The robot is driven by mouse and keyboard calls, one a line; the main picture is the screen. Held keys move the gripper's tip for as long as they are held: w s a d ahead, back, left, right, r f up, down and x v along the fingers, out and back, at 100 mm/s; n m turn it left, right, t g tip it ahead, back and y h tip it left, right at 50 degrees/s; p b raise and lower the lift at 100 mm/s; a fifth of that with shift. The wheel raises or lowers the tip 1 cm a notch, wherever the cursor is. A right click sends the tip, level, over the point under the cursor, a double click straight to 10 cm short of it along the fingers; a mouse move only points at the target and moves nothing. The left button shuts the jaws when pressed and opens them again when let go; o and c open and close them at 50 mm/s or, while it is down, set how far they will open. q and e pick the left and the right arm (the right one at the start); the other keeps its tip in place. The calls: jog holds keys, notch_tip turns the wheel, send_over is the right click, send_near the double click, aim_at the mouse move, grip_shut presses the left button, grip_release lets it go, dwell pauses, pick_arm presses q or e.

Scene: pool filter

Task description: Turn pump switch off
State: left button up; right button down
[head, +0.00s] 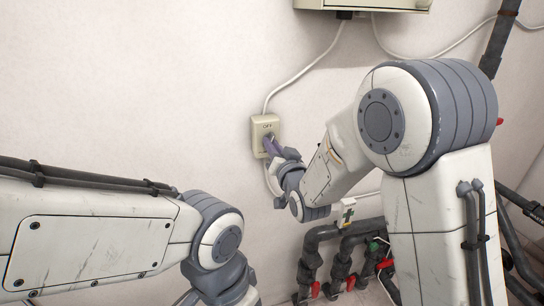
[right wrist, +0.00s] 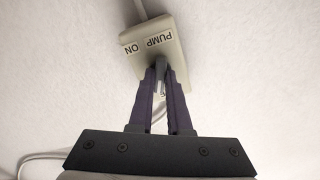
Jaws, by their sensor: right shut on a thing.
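In the right wrist view the box (right wrist: 171,29) shows PUMP and ON labels, upside down. My right gripper (head: 270,144) is at the front of the box. In the wrist view its two purple fingers (right wrist: 161,75) are shut on the grey switch lever (right wrist: 162,82) between them. The fingers partly cover the lever, and I cannot tell its exact position. My left arm shows at lower left; its gripper is out of view.
A white cable (head: 291,79) runs from the switch up to a beige wall box (head: 365,4). Dark pipes (head: 343,251) with red-handled valves stand low on the right, behind my right arm. The wall left of the switch is clear.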

jog(key=shift+f+n+b, duration=0.15)
jog(key=shift+n+b, duration=1.7)
jog(key=shift+n, duration=0.45)
jog(key=c, duration=0.9)
grip_release()
jog(key=shift+o, duration=0.2)
jog(key=shift+s, duration=0.1)
jog(key=b+v, duration=0.2)
jog(key=v, duration=0.8)
